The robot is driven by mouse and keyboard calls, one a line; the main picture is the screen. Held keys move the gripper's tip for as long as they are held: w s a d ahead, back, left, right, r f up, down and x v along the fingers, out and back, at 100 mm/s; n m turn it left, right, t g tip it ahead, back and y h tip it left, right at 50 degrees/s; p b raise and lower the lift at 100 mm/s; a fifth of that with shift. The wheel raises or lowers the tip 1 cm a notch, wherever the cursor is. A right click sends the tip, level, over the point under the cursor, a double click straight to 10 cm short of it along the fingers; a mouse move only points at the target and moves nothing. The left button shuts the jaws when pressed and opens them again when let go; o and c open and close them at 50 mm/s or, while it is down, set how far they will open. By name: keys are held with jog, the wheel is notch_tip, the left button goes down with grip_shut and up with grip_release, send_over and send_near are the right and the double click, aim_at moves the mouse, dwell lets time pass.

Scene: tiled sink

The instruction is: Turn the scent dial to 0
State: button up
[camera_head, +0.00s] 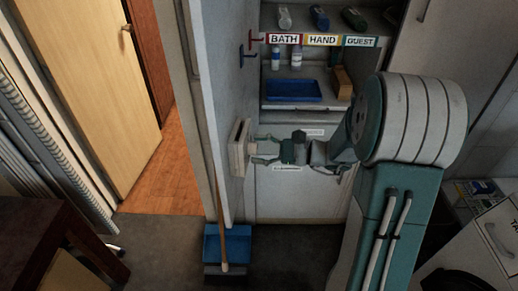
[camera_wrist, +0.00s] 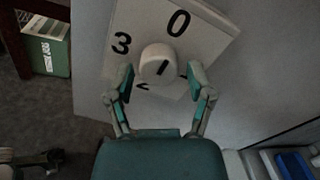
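The scent dial is a pale square plate (camera_wrist: 205,37) on the side wall, with a round white knob (camera_wrist: 150,68) at its centre. In the wrist view a 0 is at the upper right and a 3 at the left; a 2 below is partly hidden, and a mark at the right is mostly hidden. A short dark line on the knob slants up towards the 0. My gripper (camera_wrist: 162,78) is open, with one finger on each side of the knob and small gaps seeming to show. In the head view my gripper (camera_head: 262,149) reaches left to the plate (camera_head: 238,147).
A shelf labelled BATH, HAND and GUEST (camera_head: 322,40) holds bottles and a blue tray (camera_head: 293,91) behind my arm. A blue dustpan (camera_head: 238,243) and a broom (camera_head: 213,180) stand below the dial. An open doorway is at the left.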

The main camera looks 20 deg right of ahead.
dwell(0.3)
jog(key=v, duration=1.2)
jog(key=shift+w, duration=0.1)
